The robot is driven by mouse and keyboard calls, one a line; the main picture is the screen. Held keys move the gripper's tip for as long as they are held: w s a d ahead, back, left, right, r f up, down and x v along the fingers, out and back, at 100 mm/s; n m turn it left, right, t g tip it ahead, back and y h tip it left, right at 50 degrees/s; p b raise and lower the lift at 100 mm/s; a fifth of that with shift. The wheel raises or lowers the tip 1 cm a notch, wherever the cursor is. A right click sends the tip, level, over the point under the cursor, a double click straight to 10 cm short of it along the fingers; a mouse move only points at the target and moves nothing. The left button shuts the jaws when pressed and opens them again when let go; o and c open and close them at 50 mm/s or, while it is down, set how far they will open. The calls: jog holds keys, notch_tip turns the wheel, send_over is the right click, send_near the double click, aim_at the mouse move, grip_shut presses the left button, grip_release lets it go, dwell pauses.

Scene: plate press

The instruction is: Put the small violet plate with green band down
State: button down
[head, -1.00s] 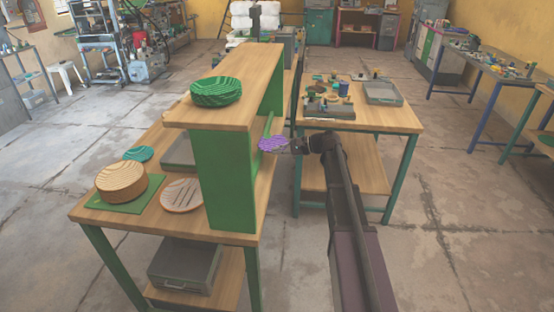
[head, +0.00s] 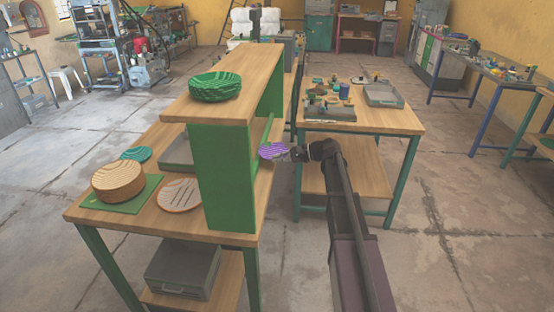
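The small violet plate (head: 272,151) shows as a striped violet disc at the right side of the green-sided shelf unit, tilted in this view. Its green band cannot be made out. My gripper (head: 287,153) is at the plate's right edge, with the arm reaching up from the lower right. The fingertips are too small to show clearly, but the plate stays at them, clear of the tabletop as far as I can see, so they look shut on its rim. The plate's left part is close to the shelf's green side and the bench edge behind it.
A stack of green plates (head: 214,87) sits on the raised wooden shelf (head: 240,75). Wooden plates (head: 117,181) stand on a green mat (head: 150,188), near a slotted wooden plate (head: 179,195) and a teal plate (head: 137,154). A second bench (head: 385,118) stands behind, holding parts.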

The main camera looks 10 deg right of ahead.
jog(key=shift+f+b, duration=0.4)
jog(key=shift+f, duration=0.1)
jog(key=c, duration=0.8)
grip_release()
jog(key=shift+r, duration=0.2)
jog(key=p+v, duration=0.4)
jog(key=v, duration=0.8)
jog(key=shift+r+p, duration=0.3)
jog(key=shift+r, duration=0.1)
